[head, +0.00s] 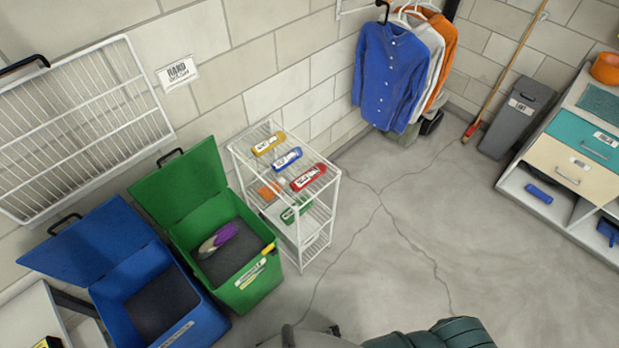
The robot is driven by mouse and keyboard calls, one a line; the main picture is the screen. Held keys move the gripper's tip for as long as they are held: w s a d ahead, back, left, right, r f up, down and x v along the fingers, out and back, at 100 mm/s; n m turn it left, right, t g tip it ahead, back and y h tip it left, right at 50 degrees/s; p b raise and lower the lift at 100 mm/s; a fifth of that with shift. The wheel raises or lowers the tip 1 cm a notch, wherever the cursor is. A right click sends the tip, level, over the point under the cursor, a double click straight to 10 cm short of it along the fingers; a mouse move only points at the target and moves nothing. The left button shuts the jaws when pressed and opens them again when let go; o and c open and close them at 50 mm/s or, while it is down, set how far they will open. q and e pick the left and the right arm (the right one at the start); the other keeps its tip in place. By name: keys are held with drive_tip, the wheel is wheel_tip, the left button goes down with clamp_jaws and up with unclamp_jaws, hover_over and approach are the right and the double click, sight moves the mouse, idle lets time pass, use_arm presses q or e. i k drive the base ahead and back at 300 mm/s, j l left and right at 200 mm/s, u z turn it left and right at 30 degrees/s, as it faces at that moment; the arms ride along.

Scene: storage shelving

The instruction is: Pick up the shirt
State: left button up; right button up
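A blue button-up shirt (388,78) hangs on a dark hanger from a wall rail at the top centre of the head view. A pale grey or white shirt (430,42) hangs right behind it. An orange shirt (446,38) hangs behind that one. The blue shirt partly covers the others. Neither of my grippers shows in the head view. Nothing is touching the shirts.
A white wire rack (333,196) with bottles stands left of the shirts. Open green (278,291) and blue (205,331) bins stand further left. A broom (507,68), grey bin (512,125) and drawer unit (510,184) are right. The cracked floor (400,240) between is clear.

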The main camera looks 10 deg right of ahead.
sight(299, 184)
drive_tip(key=l+u, duration=0.15)
drive_tip(key=u, duration=0.35)
drive_tip(key=i+l+u, duration=0.3)
drive_tip(key=l, duration=0.7)
drive_tip(key=l+u, duration=0.35)
drive_tip(key=l, duration=0.65)
